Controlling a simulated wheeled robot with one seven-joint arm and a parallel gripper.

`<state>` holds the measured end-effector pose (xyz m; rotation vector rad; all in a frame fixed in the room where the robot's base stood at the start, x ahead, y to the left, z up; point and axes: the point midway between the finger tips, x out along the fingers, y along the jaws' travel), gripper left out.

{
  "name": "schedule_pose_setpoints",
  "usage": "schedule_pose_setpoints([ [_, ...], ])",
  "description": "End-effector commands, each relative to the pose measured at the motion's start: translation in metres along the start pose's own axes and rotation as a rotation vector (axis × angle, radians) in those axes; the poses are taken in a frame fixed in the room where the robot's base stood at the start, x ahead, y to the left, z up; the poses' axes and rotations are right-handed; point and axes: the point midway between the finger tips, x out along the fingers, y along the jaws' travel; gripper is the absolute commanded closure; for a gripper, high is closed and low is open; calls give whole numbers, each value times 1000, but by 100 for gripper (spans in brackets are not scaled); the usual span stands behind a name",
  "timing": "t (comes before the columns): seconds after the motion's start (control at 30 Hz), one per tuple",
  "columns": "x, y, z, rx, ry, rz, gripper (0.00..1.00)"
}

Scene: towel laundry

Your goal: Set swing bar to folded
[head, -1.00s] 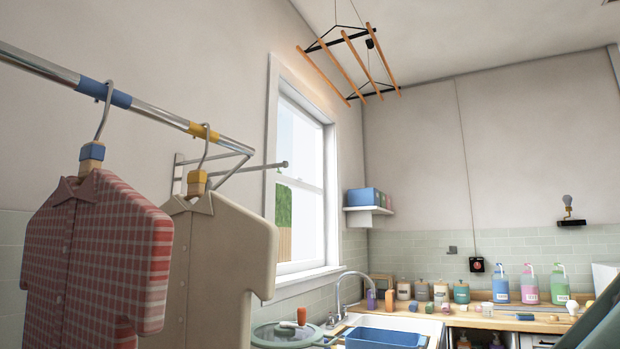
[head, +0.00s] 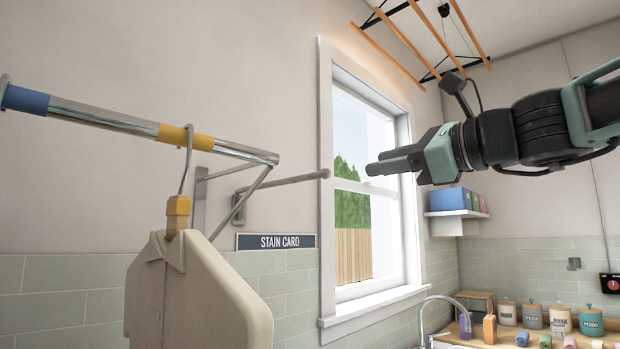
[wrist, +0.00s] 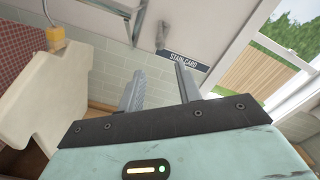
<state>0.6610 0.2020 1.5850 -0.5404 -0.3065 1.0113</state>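The swing bar (head: 285,181) looks to be the thin grey rod with a rounded end, on a wall bracket left of the window. In the head view it sticks out to the right. A grey rod end, probably the same bar, shows in the wrist view (wrist: 161,36) beyond the fingertips. My gripper (head: 372,168) points left in the head view, its tips a short way right of the rod's end in the picture. Its two fingers are apart in the wrist view (wrist: 159,72), with nothing between them.
A chrome rail (head: 105,117) with blue and yellow bands carries a cream shirt (head: 195,295) at the left. A stain card sign (head: 276,242) is on the wall below the bar. The window (head: 365,190) is behind my gripper. A slatted rack (head: 425,40) hangs above.

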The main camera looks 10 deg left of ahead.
Motion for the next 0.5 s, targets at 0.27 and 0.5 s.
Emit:
schedule_pose_setpoints([
  [0.27, 39, -3, 4, 11, -5, 0, 66],
  [0.5, 90, -3, 4, 10, -4, 1, 66],
])
